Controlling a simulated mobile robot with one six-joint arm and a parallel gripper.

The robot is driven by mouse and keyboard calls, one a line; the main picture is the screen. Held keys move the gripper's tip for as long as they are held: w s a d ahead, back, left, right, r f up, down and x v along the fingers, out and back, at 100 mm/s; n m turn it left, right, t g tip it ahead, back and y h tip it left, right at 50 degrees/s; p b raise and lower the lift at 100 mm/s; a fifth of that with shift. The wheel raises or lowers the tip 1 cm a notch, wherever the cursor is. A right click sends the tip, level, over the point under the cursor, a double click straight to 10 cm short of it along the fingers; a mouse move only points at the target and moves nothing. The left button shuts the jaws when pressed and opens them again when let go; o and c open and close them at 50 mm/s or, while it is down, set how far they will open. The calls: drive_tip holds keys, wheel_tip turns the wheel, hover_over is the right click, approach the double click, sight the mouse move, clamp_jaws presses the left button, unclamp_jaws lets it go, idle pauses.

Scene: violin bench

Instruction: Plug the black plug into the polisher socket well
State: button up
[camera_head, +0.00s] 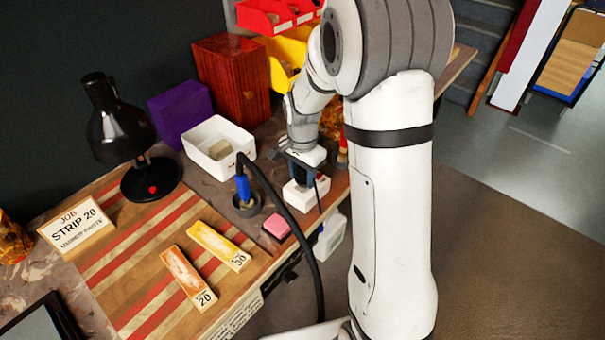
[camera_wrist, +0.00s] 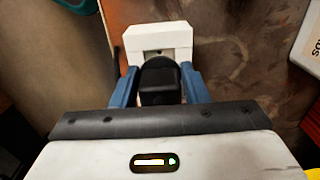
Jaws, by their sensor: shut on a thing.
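My gripper (camera_head: 304,178) points down at the right part of the bench, over a white block (camera_head: 302,200). In the wrist view my gripper (camera_wrist: 160,78) has its blue fingers shut on the black plug (camera_wrist: 160,88). The white block (camera_wrist: 158,38) lies just beyond the plug, and a small dark mark shows on its near face. The plug overlaps the block's near edge in this view. I cannot tell whether the plug touches the block or sits in a well. In the head view the plug is hidden by the fingers.
A blue-handled tool (camera_head: 243,187) with a black cable stands in a round holder (camera_head: 246,206) left of the block. A white bin (camera_head: 219,147) stands behind, and a pink block (camera_head: 277,226) lies near the bench edge. A black lamp (camera_head: 118,135) stands far left.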

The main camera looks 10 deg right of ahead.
drive_tip(key=shift+f+b, duration=0.75)
drive_tip(key=shift+f, duration=0.35)
drive_tip(key=o, duration=1)
drive_tip(key=shift+r, duration=0.15)
wheel_tip(320, 180, up, 8)
drive_tip(key=shift+f, duration=0.2)
